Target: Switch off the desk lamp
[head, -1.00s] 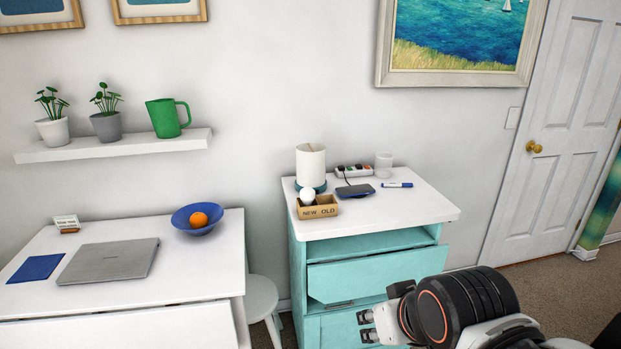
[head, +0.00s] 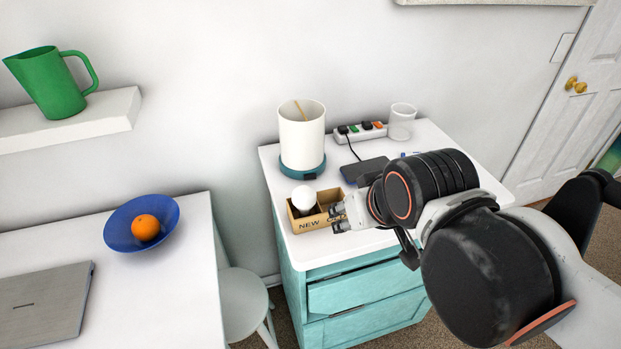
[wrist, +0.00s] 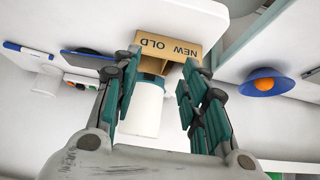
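The desk lamp (head: 302,140), a white cylinder shade on a teal base (head: 302,166), stands upright at the back left of the white-topped cabinet. A small dark patch shows on the front of its base. I cannot tell whether the lamp is lit. My gripper (head: 341,217) is in front of the lamp and to its right, beside the cardboard box. In the wrist view, which is upside down, my gripper (wrist: 160,61) is open, with the lamp (wrist: 145,106) and box visible between its fingers. Nothing is held.
The NEW/OLD box (head: 320,222) with a white bulb (head: 303,198) stands in front of the lamp. A power strip (head: 360,131), a clear cup (head: 401,121) and a dark pad (head: 364,169) lie to the right. A table with a blue bowl (head: 121,228) is left, a stool (head: 243,300) between.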

